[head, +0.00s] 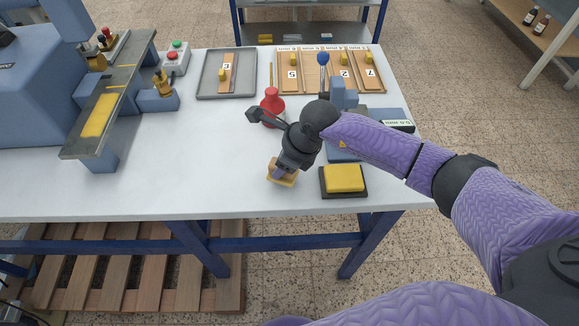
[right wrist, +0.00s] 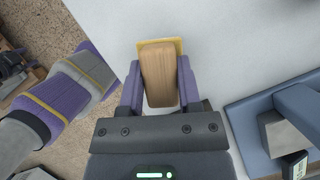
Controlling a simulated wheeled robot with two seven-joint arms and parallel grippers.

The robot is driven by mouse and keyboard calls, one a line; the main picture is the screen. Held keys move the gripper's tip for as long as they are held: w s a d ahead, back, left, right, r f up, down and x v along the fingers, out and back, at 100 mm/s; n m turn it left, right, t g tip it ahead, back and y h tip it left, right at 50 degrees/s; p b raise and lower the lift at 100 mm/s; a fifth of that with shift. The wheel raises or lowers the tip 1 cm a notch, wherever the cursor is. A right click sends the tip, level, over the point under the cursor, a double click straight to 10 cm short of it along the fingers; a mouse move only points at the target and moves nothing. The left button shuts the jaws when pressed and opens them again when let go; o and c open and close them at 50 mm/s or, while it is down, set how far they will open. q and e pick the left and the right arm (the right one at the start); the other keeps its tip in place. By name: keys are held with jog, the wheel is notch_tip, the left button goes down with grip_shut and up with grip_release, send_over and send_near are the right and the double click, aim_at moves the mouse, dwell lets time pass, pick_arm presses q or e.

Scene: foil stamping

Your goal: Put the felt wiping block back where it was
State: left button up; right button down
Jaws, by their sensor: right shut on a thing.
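My right gripper (head: 281,172) is shut on the felt wiping block (head: 290,181), near the table's front edge. In the right wrist view the block (right wrist: 159,75) shows a wooden top with a yellow layer sticking out past its far end. The purple fingers of my right gripper (right wrist: 159,88) press on its two long sides. Whether the block touches the table or hangs just above it I cannot tell. My left gripper is not in view.
A yellow pad on a dark base (head: 344,179) lies just right of the block. A red bottle (head: 271,106) stands behind the gripper. A grey tray (head: 207,92) and a wooden rack (head: 281,81) lie at the back. The white table (head: 190,185) is clear left of the block.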

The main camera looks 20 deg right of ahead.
notch_tip(320, 180, down, 2)
jog(key=shift+f, duration=0.15)
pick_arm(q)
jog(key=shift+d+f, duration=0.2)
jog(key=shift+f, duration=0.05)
pick_arm(e)
jog(key=shift+c, duration=1.5)
grip_release()
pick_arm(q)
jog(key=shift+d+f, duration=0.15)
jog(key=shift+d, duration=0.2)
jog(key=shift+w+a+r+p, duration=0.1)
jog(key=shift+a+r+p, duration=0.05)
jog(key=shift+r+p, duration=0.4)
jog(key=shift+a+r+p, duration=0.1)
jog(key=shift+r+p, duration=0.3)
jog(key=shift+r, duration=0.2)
pick_arm(e)
jog(key=v, duration=1.2)
